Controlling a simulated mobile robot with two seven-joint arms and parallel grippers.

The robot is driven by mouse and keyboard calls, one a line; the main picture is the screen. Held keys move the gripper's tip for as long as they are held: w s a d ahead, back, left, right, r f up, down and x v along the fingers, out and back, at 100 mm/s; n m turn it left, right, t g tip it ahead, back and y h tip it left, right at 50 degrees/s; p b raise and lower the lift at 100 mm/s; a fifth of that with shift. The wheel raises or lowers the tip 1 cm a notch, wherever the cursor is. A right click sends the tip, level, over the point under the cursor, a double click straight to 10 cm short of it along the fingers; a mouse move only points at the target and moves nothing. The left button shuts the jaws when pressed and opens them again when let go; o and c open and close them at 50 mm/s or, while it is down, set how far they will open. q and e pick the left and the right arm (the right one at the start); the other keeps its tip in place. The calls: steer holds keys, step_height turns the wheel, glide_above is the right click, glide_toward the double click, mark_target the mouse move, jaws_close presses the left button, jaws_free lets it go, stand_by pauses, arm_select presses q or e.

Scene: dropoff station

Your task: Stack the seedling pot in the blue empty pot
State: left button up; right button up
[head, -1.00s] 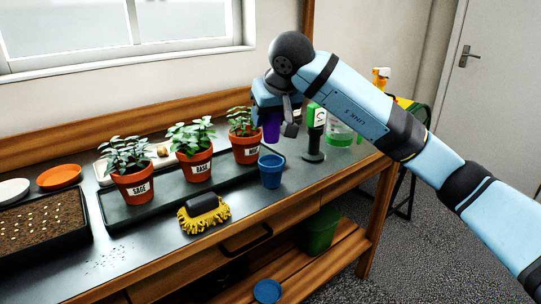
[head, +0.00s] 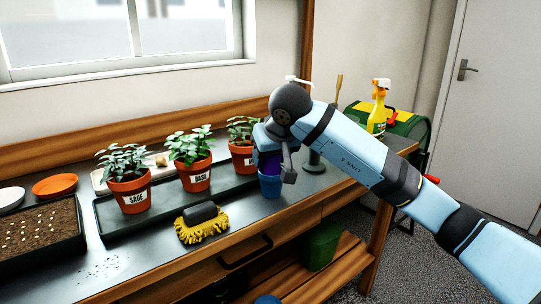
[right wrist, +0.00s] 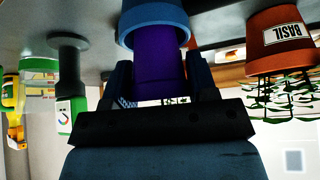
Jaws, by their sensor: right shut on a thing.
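The blue empty pot (head: 270,187) stands upright on the bench near its front edge; its rim and wall also show in the right wrist view (right wrist: 155,14). My right gripper (head: 273,165) is above it, shut on a purple pot (right wrist: 160,78), which I take for the seedling pot. The purple pot's lower end meets the blue pot's rim opening and seems to be just inside it; how deep I cannot tell. In the head view only a strip of purple shows between gripper and blue pot. My left gripper is not in view.
Potted plants labelled sage (head: 131,193) and basil (head: 196,174), and a third plant (head: 243,157), stand on a dark tray to the left. A yellow brush (head: 203,225) lies in front. A spray bottle (head: 378,105) stands at the right. The bench front edge is close.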

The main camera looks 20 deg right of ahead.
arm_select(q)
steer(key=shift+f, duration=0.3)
arm_select(e)
steer(key=shift+f, duration=0.4)
steer(key=o, duration=0.9)
steer(key=shift+f, duration=0.1)
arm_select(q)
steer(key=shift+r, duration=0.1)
arm_select(e)
steer(key=shift+o, duration=0.2)
steer(key=shift+r, duration=0.2)
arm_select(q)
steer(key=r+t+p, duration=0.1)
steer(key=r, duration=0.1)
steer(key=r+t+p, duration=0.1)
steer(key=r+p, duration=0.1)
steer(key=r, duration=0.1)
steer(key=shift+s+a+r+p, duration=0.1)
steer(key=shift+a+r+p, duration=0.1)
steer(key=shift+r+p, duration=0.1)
arm_select(e)
steer(key=v, duration=1.2)
steer(key=shift+r, duration=0.55)
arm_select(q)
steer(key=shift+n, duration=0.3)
